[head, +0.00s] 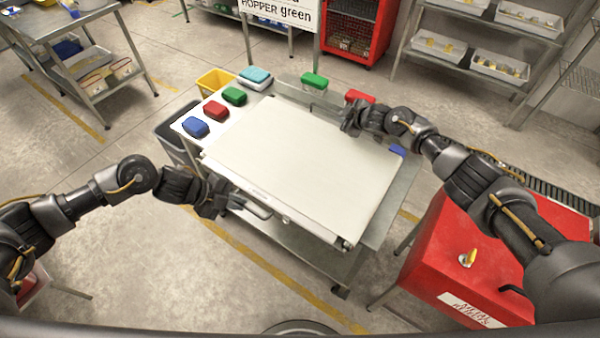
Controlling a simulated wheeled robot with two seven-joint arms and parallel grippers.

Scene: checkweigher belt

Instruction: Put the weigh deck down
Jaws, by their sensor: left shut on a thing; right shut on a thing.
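The weigh deck (300,165) is a large cream-white flat panel over a grey metal stand (385,205) in the middle of the head view. My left gripper (232,203) is shut at the deck's near left edge. My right gripper (350,123) is shut at the deck's far right edge. The fingertips of both are partly hidden by the gripper bodies and the deck. The deck looks about level. I cannot tell whether it rests on the stand or hangs just above it.
Blue (195,127), red (215,111) and green (234,96) packs sit on a white surface left of the deck. A green pack (314,81) lies beyond it. A yellow bin (214,82) stands behind. A red reject box (470,255) stands right. Front-left floor is clear.

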